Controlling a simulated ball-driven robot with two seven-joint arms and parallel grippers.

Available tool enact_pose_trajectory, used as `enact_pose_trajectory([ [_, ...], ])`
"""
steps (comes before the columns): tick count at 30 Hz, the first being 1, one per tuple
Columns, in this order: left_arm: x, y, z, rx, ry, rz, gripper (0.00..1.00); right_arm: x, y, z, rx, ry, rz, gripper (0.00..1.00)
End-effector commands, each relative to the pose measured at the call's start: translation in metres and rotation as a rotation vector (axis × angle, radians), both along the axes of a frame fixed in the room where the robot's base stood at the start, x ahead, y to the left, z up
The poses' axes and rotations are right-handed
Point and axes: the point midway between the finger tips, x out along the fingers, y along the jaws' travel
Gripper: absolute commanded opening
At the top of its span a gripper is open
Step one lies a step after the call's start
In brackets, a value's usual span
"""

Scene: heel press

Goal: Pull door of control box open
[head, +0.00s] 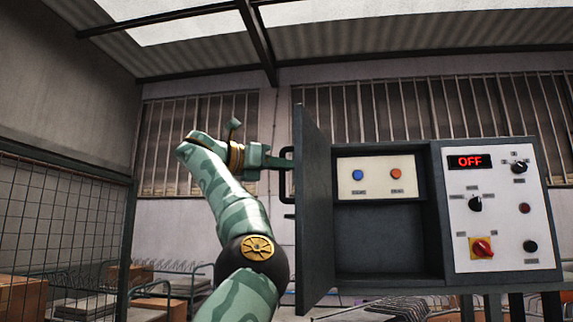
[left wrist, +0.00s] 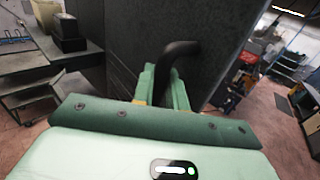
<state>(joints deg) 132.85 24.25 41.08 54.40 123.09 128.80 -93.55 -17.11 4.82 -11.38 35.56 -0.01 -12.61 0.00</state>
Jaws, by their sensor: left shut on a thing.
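The control box (head: 435,274) is dark grey and stands at the right in the head view. Its door (head: 315,215) stands swung open on the left side, seen nearly edge-on. The inside shows a white panel with a blue button (head: 357,175) and an orange button (head: 396,174). My left gripper (head: 284,163) is at the door's black handle and shut on it. In the left wrist view the handle (left wrist: 178,54) rises from between the green fingers, with the door's dark face (left wrist: 150,25) behind. My right gripper is not in view.
Beside the opening, a white control panel (head: 503,215) carries a red OFF display, knobs and a red-yellow switch. A wire mesh fence (head: 60,225) and boxes stand at the left. Carts and shelves show around the door in the left wrist view.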

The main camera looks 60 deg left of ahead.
Motion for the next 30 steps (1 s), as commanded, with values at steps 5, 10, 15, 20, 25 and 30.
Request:
enact_pose_trajectory([
  [5,0.0,0.0,0.001,0.001,0.0,0.001,0.0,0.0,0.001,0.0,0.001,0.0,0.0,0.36],
  [10,0.0,0.0,0.001,0.001,0.0,0.001,0.23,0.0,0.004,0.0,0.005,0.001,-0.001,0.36],
  [15,0.0,0.0,0.0,0.001,0.0,0.001,0.33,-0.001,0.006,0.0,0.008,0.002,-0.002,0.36],
  [20,-0.001,0.0,0.0,0.001,0.0,0.001,0.33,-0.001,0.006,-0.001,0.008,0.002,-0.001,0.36],
  [25,-0.019,0.002,-0.002,0.001,-0.002,0.003,0.33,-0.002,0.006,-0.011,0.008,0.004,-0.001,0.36],
  [30,-0.061,0.004,-0.005,0.0,-0.004,0.004,0.33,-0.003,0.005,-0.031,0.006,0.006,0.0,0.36],
])
